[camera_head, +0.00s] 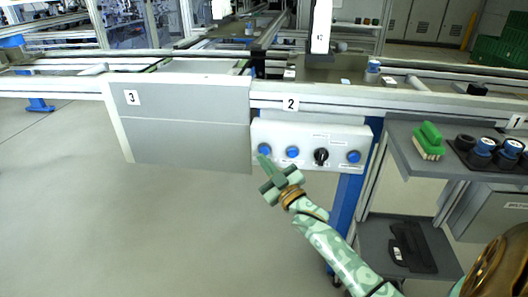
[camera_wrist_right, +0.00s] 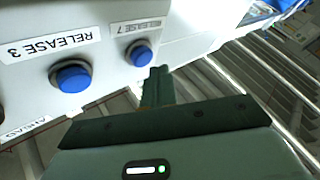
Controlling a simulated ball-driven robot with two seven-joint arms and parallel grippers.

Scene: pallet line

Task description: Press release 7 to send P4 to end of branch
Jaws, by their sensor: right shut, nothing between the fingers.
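A white control box (camera_head: 310,135) hangs under the conveyor rail and carries three blue buttons and a black knob (camera_head: 321,157). The release 7 button (camera_head: 265,149) is the leftmost blue one; its label reads in the right wrist view, where the button (camera_wrist_right: 141,54) shows upside down. My right gripper (camera_head: 263,158) is shut and empty, its tips just in front of and slightly below that button. In the right wrist view the shut fingertips (camera_wrist_right: 160,76) lie beside the button; contact cannot be told. P4 cannot be identified. My left gripper is out of view.
The release 3 button (camera_wrist_right: 71,77) sits beside release 7. A grey panel marked 3 (camera_head: 185,120) hangs left of the box. Open floor lies below left.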

